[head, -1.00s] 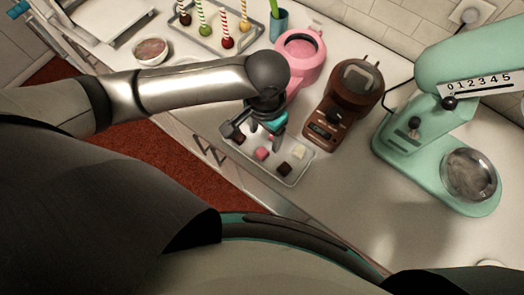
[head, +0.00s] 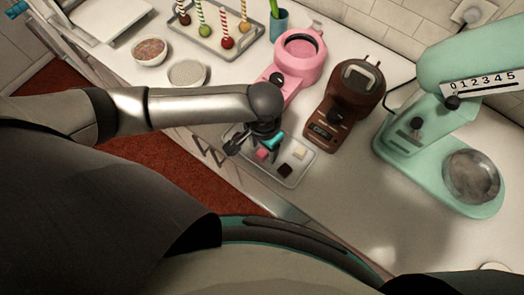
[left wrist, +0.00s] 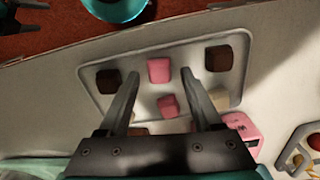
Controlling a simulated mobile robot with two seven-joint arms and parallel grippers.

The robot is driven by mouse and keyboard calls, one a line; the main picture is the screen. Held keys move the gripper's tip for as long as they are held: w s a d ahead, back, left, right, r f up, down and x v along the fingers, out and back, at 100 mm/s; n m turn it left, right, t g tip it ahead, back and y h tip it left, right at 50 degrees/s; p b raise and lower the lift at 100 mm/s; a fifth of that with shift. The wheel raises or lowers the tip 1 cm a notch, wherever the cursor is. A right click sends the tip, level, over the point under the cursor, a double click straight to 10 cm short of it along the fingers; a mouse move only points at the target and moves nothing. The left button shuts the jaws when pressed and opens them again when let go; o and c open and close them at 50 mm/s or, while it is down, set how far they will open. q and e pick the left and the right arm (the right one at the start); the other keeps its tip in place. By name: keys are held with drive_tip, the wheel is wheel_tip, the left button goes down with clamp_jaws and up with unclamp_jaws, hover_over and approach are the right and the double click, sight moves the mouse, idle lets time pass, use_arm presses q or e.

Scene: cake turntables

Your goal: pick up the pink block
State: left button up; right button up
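A pink block (head: 262,154) lies on a pale tray in the head view, right below my left gripper (head: 250,147). The left wrist view shows two pink blocks. One pink block (left wrist: 159,70) lies in line with my open fingertips (left wrist: 160,75). The other pink block (left wrist: 168,105) appears between the fingers, nearer the palm in the picture. The fingers are apart and hold nothing. I cannot tell the exact height of the fingertips above the tray.
The tray (left wrist: 91,105) also holds a dark block (left wrist: 108,80), a brown block (left wrist: 219,58) and a cream block (head: 299,153). A pink appliance (head: 301,50), a brown appliance (head: 345,100) and a green mixer (head: 440,160) stand nearby. The counter at lower right is mostly clear.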

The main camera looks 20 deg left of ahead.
sight(263, 154)
use_arm(q)
clamp_jaws()
idle(0.3)
drive_tip(key=shift+r, duration=0.15)
wheel_tip(263, 154, up, 20)
drive_tip(key=p, duration=0.3)
idle(0.4)
